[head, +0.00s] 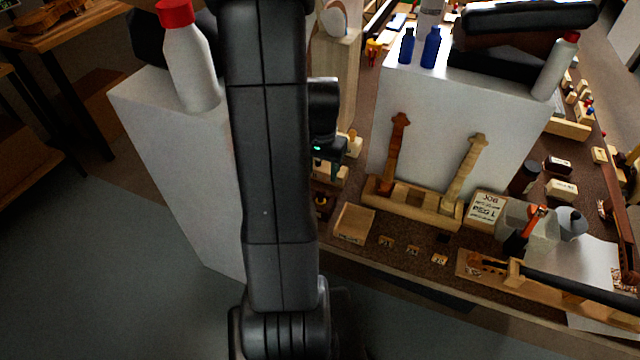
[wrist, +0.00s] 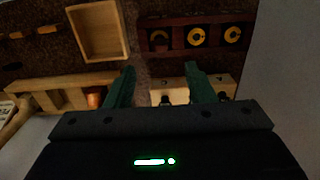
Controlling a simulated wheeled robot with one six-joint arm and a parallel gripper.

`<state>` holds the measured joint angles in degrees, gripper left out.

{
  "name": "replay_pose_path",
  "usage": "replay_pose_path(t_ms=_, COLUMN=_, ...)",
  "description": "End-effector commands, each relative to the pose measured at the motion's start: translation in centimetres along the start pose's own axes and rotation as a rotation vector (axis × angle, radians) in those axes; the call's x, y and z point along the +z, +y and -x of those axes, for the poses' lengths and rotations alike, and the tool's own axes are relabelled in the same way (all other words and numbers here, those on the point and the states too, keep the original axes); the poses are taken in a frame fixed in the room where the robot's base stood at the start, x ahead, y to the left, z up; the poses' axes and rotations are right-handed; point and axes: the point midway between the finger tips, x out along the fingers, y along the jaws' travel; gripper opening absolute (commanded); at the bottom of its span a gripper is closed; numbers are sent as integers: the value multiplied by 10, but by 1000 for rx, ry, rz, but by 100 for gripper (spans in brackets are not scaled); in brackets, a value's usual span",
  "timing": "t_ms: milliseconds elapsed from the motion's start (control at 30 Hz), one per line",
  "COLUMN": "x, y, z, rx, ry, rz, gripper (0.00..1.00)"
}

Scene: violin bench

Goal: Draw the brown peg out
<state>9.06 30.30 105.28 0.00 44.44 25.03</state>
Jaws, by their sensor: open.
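My gripper (wrist: 160,70) is open, with its two green fingers apart and nothing between them. I cannot tell for sure which one is the brown peg. In the head view my gripper's wrist (head: 325,130) is beside my arm, above small pale blocks (head: 331,172), and its fingers are mostly hidden.
A wooden rack (head: 411,205) holds a brown neck (head: 397,150) and a pale neck (head: 465,168) upright, before a white box (head: 440,110). An open wooden tray (head: 353,222) stands in front. A dark red holder (wrist: 168,22) with yellow rings is past the fingers.

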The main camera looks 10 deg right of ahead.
Motion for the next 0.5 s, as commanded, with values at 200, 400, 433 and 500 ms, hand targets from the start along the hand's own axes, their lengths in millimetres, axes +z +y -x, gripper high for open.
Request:
replay_pose_path(t_ms=200, x=1, y=0, z=-40, rx=2, ry=-4, rz=1, gripper=49)
replay_pose_path(t_ms=400, x=0, y=0, z=-65, rx=1, ry=-2, rz=1, gripper=49)
replay_pose_path(t_ms=433, x=0, y=0, z=-68, rx=1, ry=-2, rz=1, gripper=49)
replay_pose_path(t_ms=500, x=1, y=0, z=-73, rx=1, ry=-2, rz=1, gripper=49)
